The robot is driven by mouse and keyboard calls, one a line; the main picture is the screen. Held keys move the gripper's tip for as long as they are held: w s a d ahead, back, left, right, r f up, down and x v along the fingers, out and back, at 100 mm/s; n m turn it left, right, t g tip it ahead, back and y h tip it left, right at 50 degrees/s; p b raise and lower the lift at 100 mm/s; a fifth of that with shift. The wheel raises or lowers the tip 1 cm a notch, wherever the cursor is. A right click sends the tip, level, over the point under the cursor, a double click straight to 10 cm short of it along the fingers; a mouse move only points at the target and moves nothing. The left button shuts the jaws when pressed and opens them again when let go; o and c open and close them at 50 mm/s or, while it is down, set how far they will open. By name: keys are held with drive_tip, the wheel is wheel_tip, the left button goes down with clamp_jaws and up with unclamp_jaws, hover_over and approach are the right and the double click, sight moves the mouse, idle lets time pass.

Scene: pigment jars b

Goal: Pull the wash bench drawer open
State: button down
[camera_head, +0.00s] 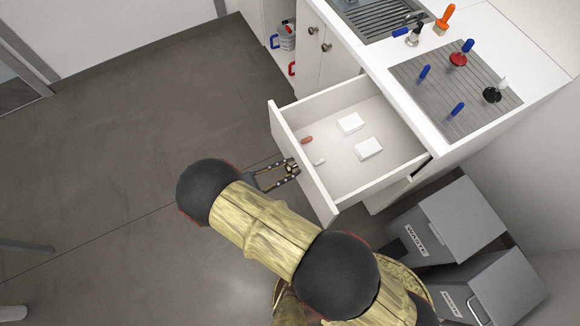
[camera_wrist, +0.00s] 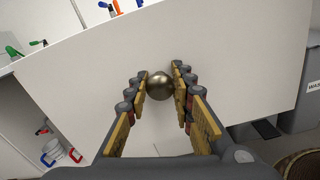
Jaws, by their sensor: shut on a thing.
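The wash bench drawer (camera_head: 307,173) is pulled well out of the white bench in the head view, its inside showing. Its white front panel (camera_wrist: 215,45) fills much of the wrist view. A round brass knob (camera_wrist: 160,86) sits on that panel, between the two fingers of my gripper (camera_wrist: 160,90). My gripper (camera_head: 285,171) is shut on the knob at the outer side of the drawer front. The fingers hide part of the knob in the head view.
Two white blocks (camera_head: 350,124) and small items lie in the drawer. A ribbed grey board (camera_head: 440,85) with several tools and a sink (camera_head: 385,14) are on the bench. Grey waste bins (camera_head: 455,222) stand at right. Floor left of the drawer is clear.

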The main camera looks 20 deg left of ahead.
drive_tip(key=c, duration=1.6)
unclamp_jaws()
drive_tip(key=shift+o, duration=0.5)
wheel_tip(320, 180, up, 10)
drive_tip(key=shift+a, duration=0.1)
